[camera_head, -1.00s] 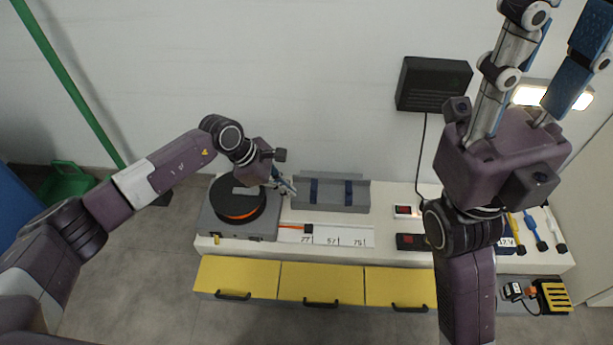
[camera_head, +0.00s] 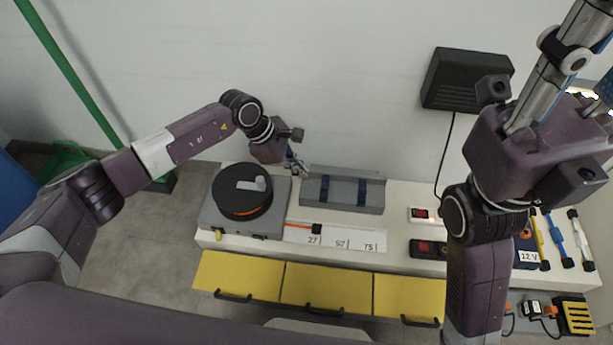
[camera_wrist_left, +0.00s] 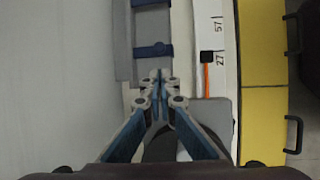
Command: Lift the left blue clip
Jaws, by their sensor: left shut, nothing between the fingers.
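The grey holder (camera_head: 345,205) stands at the back of the white bench and bears two blue clips. The left blue clip (camera_head: 325,188) and the right blue clip (camera_head: 362,191) are upright bands in the head view. In the left wrist view the left blue clip (camera_wrist_left: 153,50) lies just beyond my fingertips. My left gripper (camera_head: 295,163) is shut and empty, beside the holder's left end and apart from the clip. Its closed tips (camera_wrist_left: 160,82) show in the wrist view. My right gripper (camera_head: 588,62) is raised at the upper right, fingers spread, tips cut off by the frame.
A grey unit with a black round disc (camera_head: 240,190) stands left of the holder. A numbered strip with an orange-ended slider (camera_head: 317,228) lies in front. Yellow drawers (camera_head: 325,288) line the bench front. A black box (camera_head: 466,79) hangs on the wall.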

